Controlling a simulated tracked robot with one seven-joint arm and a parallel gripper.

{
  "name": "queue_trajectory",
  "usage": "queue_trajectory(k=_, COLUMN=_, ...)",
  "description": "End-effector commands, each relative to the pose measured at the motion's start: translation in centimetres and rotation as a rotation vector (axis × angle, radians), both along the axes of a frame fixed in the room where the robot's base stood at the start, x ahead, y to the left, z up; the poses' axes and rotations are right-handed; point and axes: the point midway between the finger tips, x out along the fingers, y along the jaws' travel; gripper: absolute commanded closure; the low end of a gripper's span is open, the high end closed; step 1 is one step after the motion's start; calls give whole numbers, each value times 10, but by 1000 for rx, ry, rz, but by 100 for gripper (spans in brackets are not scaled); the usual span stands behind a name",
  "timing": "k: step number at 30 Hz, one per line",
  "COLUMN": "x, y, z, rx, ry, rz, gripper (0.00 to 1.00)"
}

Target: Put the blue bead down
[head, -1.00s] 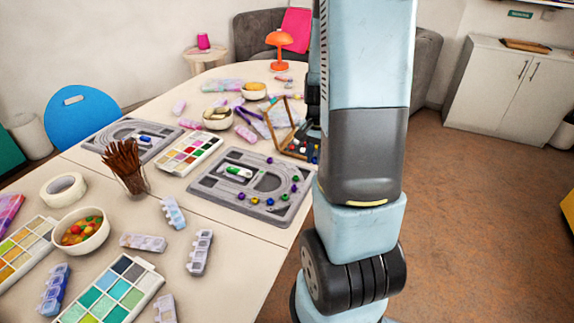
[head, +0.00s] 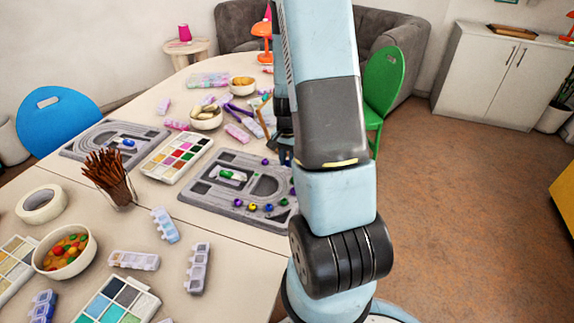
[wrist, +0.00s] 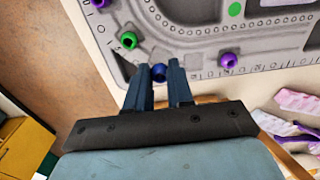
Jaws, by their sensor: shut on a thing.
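My gripper (wrist: 160,80) is shut on the blue bead (wrist: 159,72), which shows between its fingertips in the wrist view. The bead is over or at the edge of a grey bead board (wrist: 190,55) with curved grooves; I cannot tell whether it touches the board. A green bead (wrist: 128,40) sits to its left and a purple bead (wrist: 228,60) to its right. In the head view the grey board (head: 205,203) is left of my arm, and my gripper (head: 285,157) is mostly hidden at the board's right end.
Several beads line the board's near edge, including a yellow one (head: 268,208). A second grey board (head: 78,150), a paint palette (head: 175,157), a bowl of beads (head: 65,250) and a brush cup (head: 117,192) stand on the table. The floor to the right is open.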

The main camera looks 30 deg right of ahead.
Motion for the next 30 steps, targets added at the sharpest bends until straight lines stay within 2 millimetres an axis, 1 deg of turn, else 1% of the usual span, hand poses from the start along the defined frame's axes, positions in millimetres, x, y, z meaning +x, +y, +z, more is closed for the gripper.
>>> queue_trajectory(k=9, x=-1, y=-5, z=-32, rx=1, ry=3, rz=-12, gripper=100)
queue_trajectory(k=19, x=-1, y=-7, z=-35, rx=0, ry=0, rz=-15, gripper=100)
queue_trajectory(k=30, x=-2, y=-6, z=-45, rx=1, ry=3, rz=-14, gripper=100)
